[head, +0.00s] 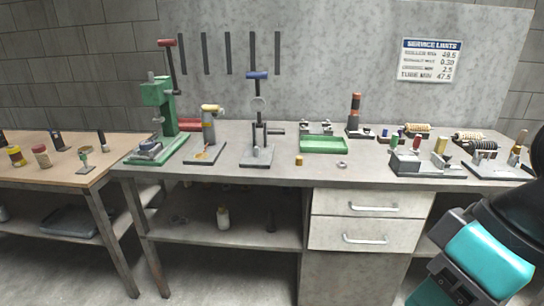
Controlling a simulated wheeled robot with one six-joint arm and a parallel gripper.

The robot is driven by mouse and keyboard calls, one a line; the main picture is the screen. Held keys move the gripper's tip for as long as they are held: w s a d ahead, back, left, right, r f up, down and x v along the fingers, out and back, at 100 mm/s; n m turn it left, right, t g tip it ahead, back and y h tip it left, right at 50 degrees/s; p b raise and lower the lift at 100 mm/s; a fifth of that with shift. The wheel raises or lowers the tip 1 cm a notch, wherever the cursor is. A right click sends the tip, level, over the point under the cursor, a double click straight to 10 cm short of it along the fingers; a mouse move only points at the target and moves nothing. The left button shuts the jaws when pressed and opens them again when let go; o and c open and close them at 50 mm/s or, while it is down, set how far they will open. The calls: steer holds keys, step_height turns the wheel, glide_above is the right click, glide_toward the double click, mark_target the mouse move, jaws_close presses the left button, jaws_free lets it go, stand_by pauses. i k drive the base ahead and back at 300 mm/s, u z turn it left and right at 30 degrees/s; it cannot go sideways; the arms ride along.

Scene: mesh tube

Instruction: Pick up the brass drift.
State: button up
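A short brass-coloured cylinder (299,160) stands upright on the grey bench top, in front of the green tray. A slim brass-coloured piece (520,139) stands on a dark base at the right end of the bench. A yellowish block or cylinder (440,146) stands on a grey fixture between them. I cannot tell from this view which of these is the brass drift. My arm, black and teal, shows at the lower right, in front of the bench. My gripper's fingertips cannot be made out.
The bench (365,175) carries a green press (160,105), a grey stand with blue handle (258,125), a green tray (323,145) and a metal ring (342,165). Fixtures crowd the right end. The front strip near the ring is fairly clear. A wooden table (75,178) adjoins left.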

mark_target(298, 159)
steer(key=u, duration=0.7)
steer(key=i, duration=1.65)
steer(key=z, duration=0.7)
